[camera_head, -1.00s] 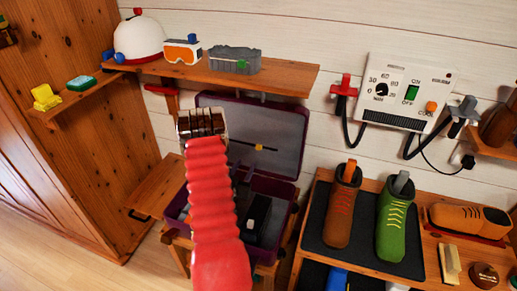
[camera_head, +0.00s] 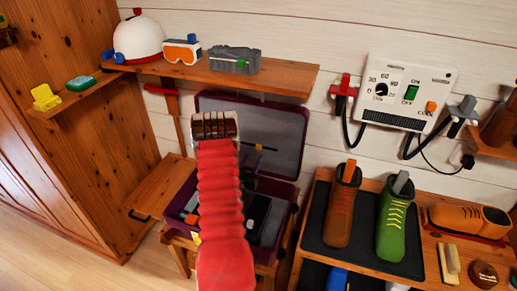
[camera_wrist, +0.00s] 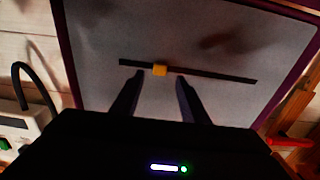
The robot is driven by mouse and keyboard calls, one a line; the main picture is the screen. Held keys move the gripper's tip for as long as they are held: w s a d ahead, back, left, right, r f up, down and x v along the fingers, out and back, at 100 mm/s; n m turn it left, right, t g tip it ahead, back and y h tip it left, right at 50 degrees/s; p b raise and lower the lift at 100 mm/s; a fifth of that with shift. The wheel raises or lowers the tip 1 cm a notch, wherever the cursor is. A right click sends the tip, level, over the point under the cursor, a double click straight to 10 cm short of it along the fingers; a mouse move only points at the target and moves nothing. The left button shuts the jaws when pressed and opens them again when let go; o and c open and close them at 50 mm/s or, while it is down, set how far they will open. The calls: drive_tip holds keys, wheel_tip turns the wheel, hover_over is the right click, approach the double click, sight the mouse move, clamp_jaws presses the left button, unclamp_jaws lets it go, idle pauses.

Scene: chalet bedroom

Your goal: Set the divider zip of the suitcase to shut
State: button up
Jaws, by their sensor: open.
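The purple suitcase stands open, its raised lid (camera_head: 278,122) against the wall. In the wrist view, the grey divider panel (camera_wrist: 228,48) inside the lid fills most of the picture. A dark zip track (camera_wrist: 215,75) runs across it, slightly tilted. The yellow zip pull (camera_wrist: 160,70) sits on the track, left of its middle in that view. My gripper (camera_wrist: 160,77) is open, one finger on each side of the pull, with gaps visible. I cannot tell how deep the fingertips reach.
A wooden shelf (camera_head: 290,79) with a helmet, goggles and a grey box hangs above the lid. A boot rack (camera_head: 312,232) stands at the right, below a control box (camera_head: 406,92). The suitcase's lower half (camera_head: 287,190) holds dark items.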

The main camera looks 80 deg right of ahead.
sight(258, 148)
drive_tip(key=d, duration=0.8)
drive_tip(key=shift+s+d, duration=0.2)
drive_tip(key=shift+s, duration=0.2)
drive_tip(key=shift+c, duration=0.2)
clamp_jaws()
